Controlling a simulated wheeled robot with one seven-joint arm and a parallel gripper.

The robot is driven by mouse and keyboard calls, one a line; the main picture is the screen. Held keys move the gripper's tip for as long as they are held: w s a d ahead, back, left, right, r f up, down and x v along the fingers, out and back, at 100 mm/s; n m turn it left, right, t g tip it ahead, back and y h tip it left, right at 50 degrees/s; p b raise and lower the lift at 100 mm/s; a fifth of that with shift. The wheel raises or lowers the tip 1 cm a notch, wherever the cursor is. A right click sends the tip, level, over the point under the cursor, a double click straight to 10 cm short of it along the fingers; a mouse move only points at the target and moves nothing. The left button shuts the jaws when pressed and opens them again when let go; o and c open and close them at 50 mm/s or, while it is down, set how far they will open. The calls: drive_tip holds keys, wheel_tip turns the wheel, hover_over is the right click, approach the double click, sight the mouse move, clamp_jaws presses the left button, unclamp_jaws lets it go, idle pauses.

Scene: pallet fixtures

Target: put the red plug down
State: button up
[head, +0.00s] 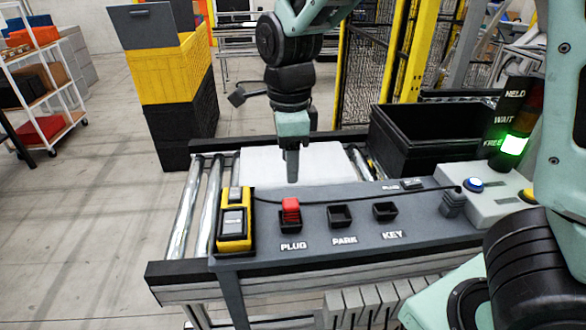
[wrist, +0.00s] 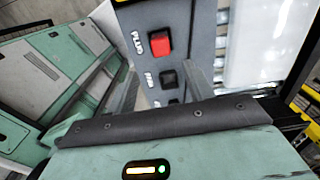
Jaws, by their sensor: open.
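The red plug (head: 291,210) stands upright in the black holder labelled PLUG on the grey fixture panel (head: 330,248). It also shows in the wrist view (wrist: 159,44), seen from above in its holder. My gripper (head: 292,178) is open and empty, above and just behind the plug, pointing down and apart from it. The holders labelled PARK (head: 340,216) and KEY (head: 385,212) look empty.
A yellow and black device (head: 235,222) stands left of the plug. A black cable runs across the panel to a grey box with a blue button (head: 473,185). A black bin (head: 420,135) stands behind. A stack light (head: 514,144) glows green at FREE.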

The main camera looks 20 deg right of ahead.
drive_tip(key=s+a+f+n, duration=0.1)
drive_tip(key=s+a+n, duration=0.2)
drive_tip(key=s+n, duration=0.7)
drive_tip(key=s+a+f+n, duration=0.1)
drive_tip(key=s+a+n, duration=0.2)
drive_tip(key=s+n, duration=0.7)
drive_tip(key=n, duration=0.9)
drive_tip(key=shift+y, duration=0.3)
drive_tip(key=shift+a, duration=0.1)
wheel_tip(320, 180, down, 2)
drive_tip(key=b, duration=0.2)
drive_tip(key=shift+f+b, duration=0.25)
drive_tip(key=shift+b, duration=0.1)
drive_tip(key=shift+o, duration=0.5)
